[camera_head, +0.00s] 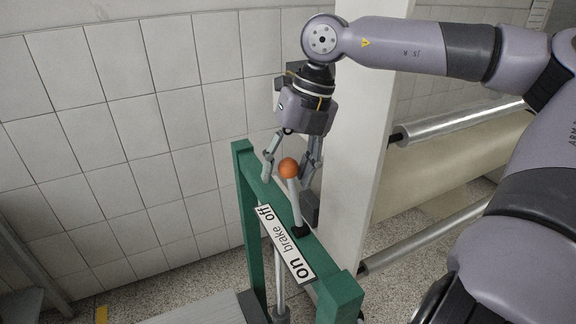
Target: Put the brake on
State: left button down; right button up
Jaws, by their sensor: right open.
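The brake lever is a pale rod with an orange ball knob (288,168), standing on top of a green frame. A white label (286,244) on the frame reads "off", "brake" and "on", with "off" at the far end and "on" at the near end. The rod's foot is beside the label, and the knob leans toward the "off" end. My right gripper (289,178) is open and points down, with one finger on each side of the knob. I cannot tell whether a finger touches the lever. My left gripper is out of view.
The green frame (342,292) has posts at both ends. A white column (350,130) stands right behind it. Rollers with clear film (460,120) and pale paper (440,165) are at the right. A tiled wall is at the left, with speckled floor below.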

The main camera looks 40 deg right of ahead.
jog(key=shift+c, duration=0.6)
grip_shut()
dwell(0.3)
